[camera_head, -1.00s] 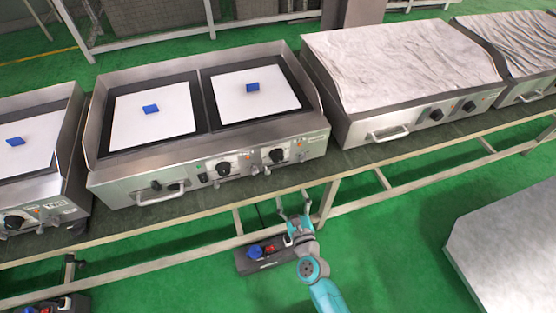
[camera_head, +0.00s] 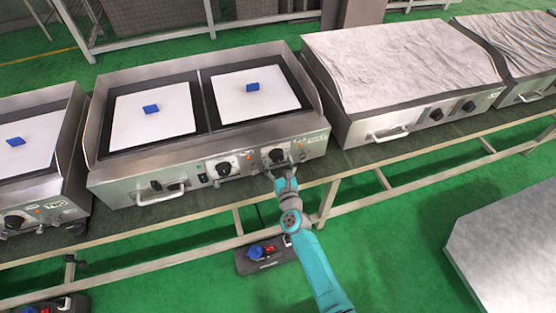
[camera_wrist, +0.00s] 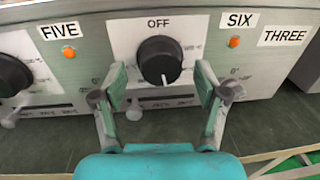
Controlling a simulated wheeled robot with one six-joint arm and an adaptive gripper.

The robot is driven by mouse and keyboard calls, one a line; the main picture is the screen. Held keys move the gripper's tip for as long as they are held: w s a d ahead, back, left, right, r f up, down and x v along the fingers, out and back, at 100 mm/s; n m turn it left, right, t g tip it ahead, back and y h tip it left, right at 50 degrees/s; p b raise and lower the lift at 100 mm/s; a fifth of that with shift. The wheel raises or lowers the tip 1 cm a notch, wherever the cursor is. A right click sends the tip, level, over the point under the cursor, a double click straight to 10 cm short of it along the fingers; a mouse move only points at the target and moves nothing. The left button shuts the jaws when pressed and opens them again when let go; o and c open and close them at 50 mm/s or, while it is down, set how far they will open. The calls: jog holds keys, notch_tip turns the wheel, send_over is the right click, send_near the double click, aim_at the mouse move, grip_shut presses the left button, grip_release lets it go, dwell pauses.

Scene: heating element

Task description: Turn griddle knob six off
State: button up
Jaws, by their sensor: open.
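The griddle (camera_head: 150,178) stands on the bench with two dark dials on its right front. The right-hand knob (camera_head: 277,155) also shows in the wrist view as a round black knob (camera_wrist: 160,58), with OFF above it and the SIX label (camera_wrist: 239,20) to its upper right. Its white pointer line points down, away from OFF. My gripper (camera_wrist: 161,72) is open, with one finger on each side of the knob's lower part; I cannot tell whether they touch it. In the head view my gripper (camera_head: 284,173) is just below and in front of this knob.
Another knob (camera_wrist: 12,75) with a FIVE label (camera_wrist: 60,30) is to the left in the wrist view. Orange lights sit under both labels. A covered griddle (camera_head: 400,65) stands to the right. The bench edge (camera_head: 215,211) runs below my gripper.

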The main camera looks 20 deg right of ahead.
jog(key=shift+w, duration=0.75)
jog(key=c, duration=1.2)
jog(key=shift+o, duration=0.2)
